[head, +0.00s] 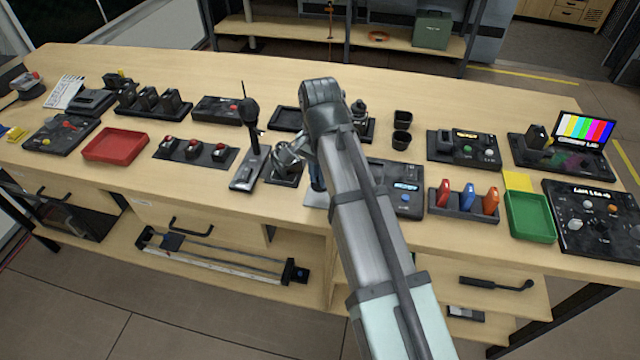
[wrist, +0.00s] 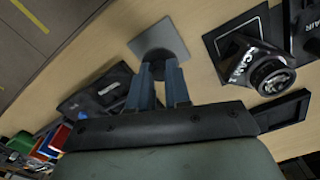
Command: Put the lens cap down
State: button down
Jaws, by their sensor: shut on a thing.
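My gripper (wrist: 160,72) is shut, with two blue-grey fingers pointing down. A dark round piece, which looks like the lens cap (wrist: 157,53), shows at the fingertips. It is over a grey square plate (wrist: 172,32); I cannot tell whether it touches the plate. In the head view the plate (head: 314,200) lies near the table's front edge, and my arm hides most of the gripper (head: 317,185) and the cap. A camera with a lens (wrist: 262,66) stands on a dark square pad to the right in the wrist view.
A device with a blue screen (head: 407,198) is close on the right. Left of the gripper stand the camera pad (head: 284,179) and a radio base (head: 247,172). A rack of coloured handles (head: 466,212) and a green tray (head: 530,222) are farther right; a red tray (head: 115,146) is far left.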

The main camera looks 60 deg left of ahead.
jog(key=shift+f, duration=1.85)
jog(key=shift+f, duration=0.1)
jog(key=c, duration=1.1)
grip_release()
notch_tip(320, 180, up, 12)
jog(key=shift+r, duration=0.15)
